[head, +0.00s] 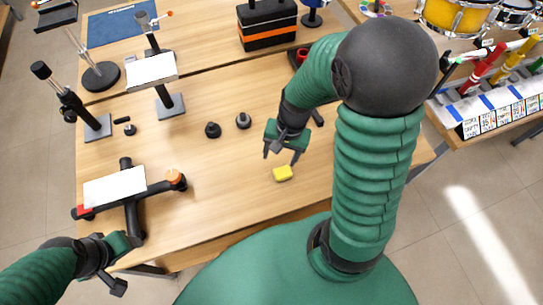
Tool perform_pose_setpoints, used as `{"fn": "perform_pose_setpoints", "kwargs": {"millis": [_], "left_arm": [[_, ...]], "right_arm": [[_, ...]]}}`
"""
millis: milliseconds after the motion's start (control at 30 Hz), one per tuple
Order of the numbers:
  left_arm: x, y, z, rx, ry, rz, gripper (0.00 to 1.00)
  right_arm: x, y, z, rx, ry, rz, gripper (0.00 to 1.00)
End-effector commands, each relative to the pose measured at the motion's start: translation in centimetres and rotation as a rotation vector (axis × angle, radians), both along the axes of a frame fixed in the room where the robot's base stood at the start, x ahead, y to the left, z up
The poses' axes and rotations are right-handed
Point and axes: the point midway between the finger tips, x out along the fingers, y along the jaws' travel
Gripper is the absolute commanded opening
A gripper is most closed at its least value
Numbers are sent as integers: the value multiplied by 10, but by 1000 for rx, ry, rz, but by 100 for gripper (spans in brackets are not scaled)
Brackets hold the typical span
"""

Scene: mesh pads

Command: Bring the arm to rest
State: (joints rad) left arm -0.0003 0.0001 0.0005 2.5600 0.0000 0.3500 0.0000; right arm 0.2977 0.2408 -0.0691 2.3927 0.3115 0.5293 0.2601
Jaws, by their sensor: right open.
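My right gripper (281,155) hangs over the near part of the wooden table, with its two fingers spread and nothing between them. A small yellow block (282,174) lies on the table just below its fingertips in the picture, apart from them. My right arm bends down from the large dark joint at upper right. My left gripper (122,264) is at the lower left, by the table's near left corner. Dark parts overlap there, so its jaw opening is unclear.
A black stand with a white plate (115,187) lies close to my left gripper. Two small black knobs (213,130) sit mid-table. Upright stands (170,104) are at left, an orange-and-black box (267,25) behind. Drums (451,15) and a marker rack (490,110) are at right.

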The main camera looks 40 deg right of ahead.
Motion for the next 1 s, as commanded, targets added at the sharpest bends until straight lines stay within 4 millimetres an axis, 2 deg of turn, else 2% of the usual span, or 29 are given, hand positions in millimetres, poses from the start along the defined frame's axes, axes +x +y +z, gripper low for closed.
{"fn": "perform_pose_setpoints", "kwargs": {"millis": [33, 100, 200, 300, 1000], "left_arm": [[0, 0, 0, 0, 0, 1, 59], [0, 0, 0, 0, 0, 1, 59], [0, 0, 0, 0, 0, 1, 59], [0, 0, 0, 0, 0, 1, 59], [0, 0, 0, 0, 0, 1, 59]], "right_arm": [[2, 25, 13, -72, -67, 261, 62], [4, 51, 25, -163, -152, 586, 62], [6, 70, 35, -233, -226, 842, 62], [7, 72, 36, -246, -237, 889, 62], [8, 70, 35, -242, -234, 877, 62]]}}
